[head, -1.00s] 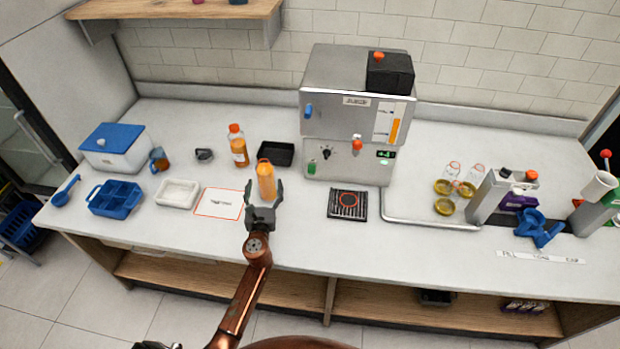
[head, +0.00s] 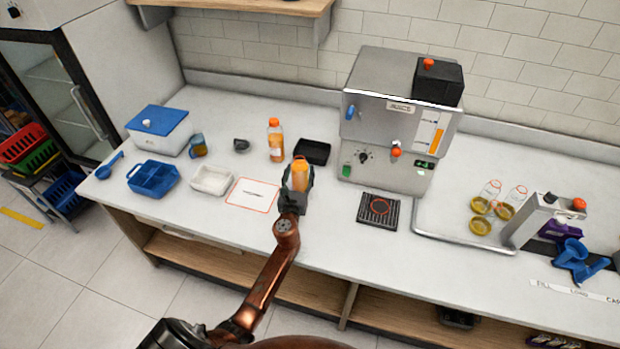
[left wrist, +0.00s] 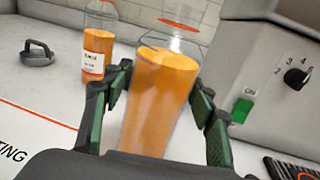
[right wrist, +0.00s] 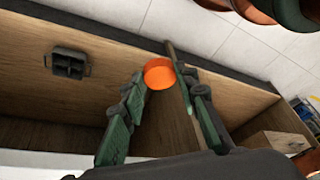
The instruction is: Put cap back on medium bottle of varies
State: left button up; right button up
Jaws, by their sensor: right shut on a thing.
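A bottle of orange juice (head: 300,178) stands on the counter, right of a white card with an orange border. In the left wrist view this bottle (left wrist: 160,100) is upright, with a clear neck and a red ring near its top. My left gripper (head: 298,170) is around it, one finger on each side; firm contact cannot be told. My right gripper (right wrist: 165,80) is shut on an orange cap (right wrist: 158,73), in front of the wooden shelving below the counter. It does not show clearly in the head view. Another juice bottle (head: 275,143) with an orange cap stands behind.
A black tray (head: 313,151) is just behind the held-around bottle. The juicer (head: 392,130) stands to the right, with a drip grate (head: 378,211) in front. A white tray (head: 212,180), blue divided tray (head: 153,180) and blue-lidded box (head: 158,130) are left.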

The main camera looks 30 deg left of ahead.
aim_at(300, 164)
pick_arm(q)
jog(key=c, duration=1.3)
jog(key=shift+r, duration=0.15)
pick_arm(e)
jog(key=shift+r, duration=0.1)
